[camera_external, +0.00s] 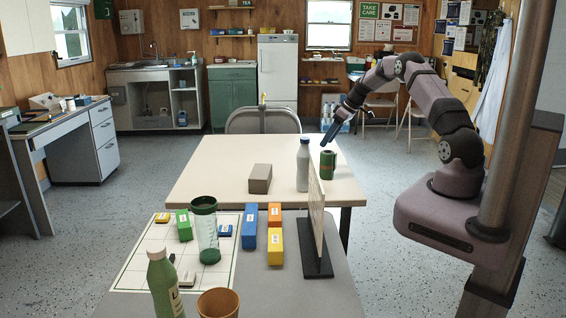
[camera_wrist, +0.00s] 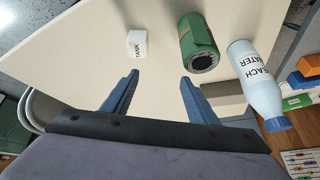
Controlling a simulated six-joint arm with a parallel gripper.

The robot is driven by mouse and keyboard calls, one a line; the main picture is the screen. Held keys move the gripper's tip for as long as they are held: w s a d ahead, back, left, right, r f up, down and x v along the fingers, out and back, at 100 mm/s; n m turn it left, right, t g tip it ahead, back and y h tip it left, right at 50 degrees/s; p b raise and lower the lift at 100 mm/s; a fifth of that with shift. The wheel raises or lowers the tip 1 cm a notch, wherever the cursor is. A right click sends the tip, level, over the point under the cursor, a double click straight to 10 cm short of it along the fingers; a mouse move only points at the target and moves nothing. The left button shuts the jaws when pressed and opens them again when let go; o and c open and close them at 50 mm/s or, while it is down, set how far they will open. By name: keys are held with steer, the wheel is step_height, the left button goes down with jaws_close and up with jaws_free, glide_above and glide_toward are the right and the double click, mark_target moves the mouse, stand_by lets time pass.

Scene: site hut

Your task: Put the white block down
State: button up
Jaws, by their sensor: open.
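The white block (camera_wrist: 137,43), marked TANK, rests on the cream table top (camera_wrist: 82,65) in the wrist view. I cannot make it out in the external view. My gripper (camera_wrist: 160,78) is open, with nothing between its two blue fingers. In that view the block lies beyond the left fingertip, apart from it. In the external view my gripper (camera_external: 329,137) hangs above the right side of the table, close to the green can.
The green can (camera_external: 327,164) and a bottle (camera_external: 303,165) stand near my gripper. A grey-brown block (camera_external: 260,179) lies to their left. An upright panel (camera_external: 317,215) on a dark base stands in front. Coloured blocks and a green tumbler (camera_external: 205,230) occupy the nearer table.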

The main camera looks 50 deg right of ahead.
steer(key=d+f+n+b, duration=0.1)
steer(key=d+f+b, duration=0.1)
steer(key=d+f, duration=0.2)
steer(key=shift+d+f+n+b, duration=0.15)
steer(key=shift+d+n+b, duration=0.15)
steer(key=shift+d+b, duration=0.1)
steer(key=shift+w+a+f, duration=0.1)
steer(key=shift+w, duration=0.05)
steer(key=shift+p+x, duration=0.9)
steer(key=shift+x, duration=2.65)
steer(key=shift+w, duration=0.1)
steer(key=c, duration=1.2)
